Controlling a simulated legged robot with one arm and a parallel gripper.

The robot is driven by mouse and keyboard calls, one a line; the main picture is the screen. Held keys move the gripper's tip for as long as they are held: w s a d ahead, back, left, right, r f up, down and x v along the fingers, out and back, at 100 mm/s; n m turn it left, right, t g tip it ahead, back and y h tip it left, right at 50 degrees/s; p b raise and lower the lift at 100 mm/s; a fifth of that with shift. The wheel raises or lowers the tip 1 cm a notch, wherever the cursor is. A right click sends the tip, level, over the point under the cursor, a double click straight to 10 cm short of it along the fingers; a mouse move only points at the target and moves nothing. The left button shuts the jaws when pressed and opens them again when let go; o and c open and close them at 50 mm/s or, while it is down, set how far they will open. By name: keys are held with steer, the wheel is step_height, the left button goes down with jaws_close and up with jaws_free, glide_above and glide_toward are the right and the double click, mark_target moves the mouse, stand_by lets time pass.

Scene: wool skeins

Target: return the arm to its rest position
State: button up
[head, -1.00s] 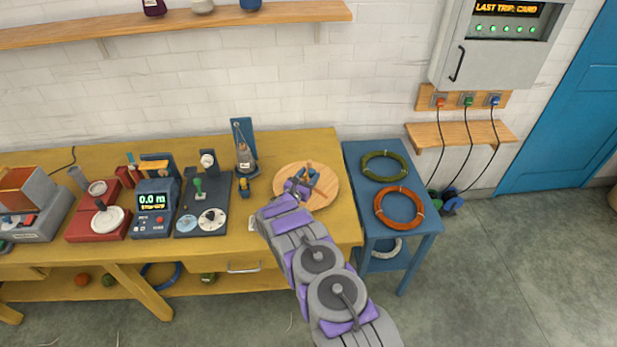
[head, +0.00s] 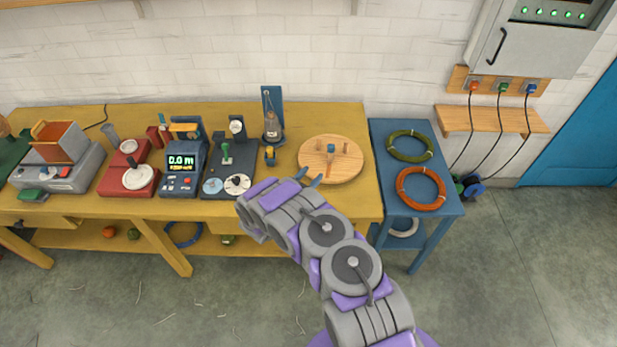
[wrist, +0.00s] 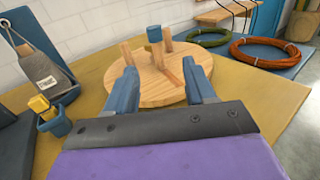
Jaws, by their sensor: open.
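My gripper (head: 310,178) is at the front edge of the yellow bench (head: 345,198), just in front of the round wooden board. In the wrist view its two blue fingers (wrist: 160,88) stand apart with nothing held between them. My arm is bent and reaches up from the bottom of the head view. The round wooden board (head: 345,172) carries upright wooden pegs and a small blue piece (head: 331,148); this blue piece also shows in the wrist view (wrist: 154,34), on top of or against a peg.
A blue side table (head: 384,180) to the right holds a green coil (head: 410,146) and an orange coil (head: 421,188).

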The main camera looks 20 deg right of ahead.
steer(key=shift+s+a, duration=0.2)
steer(key=shift+s, duration=0.15)
steer(key=shift+d, duration=0.2)
steer(key=shift+a, duration=0.15)
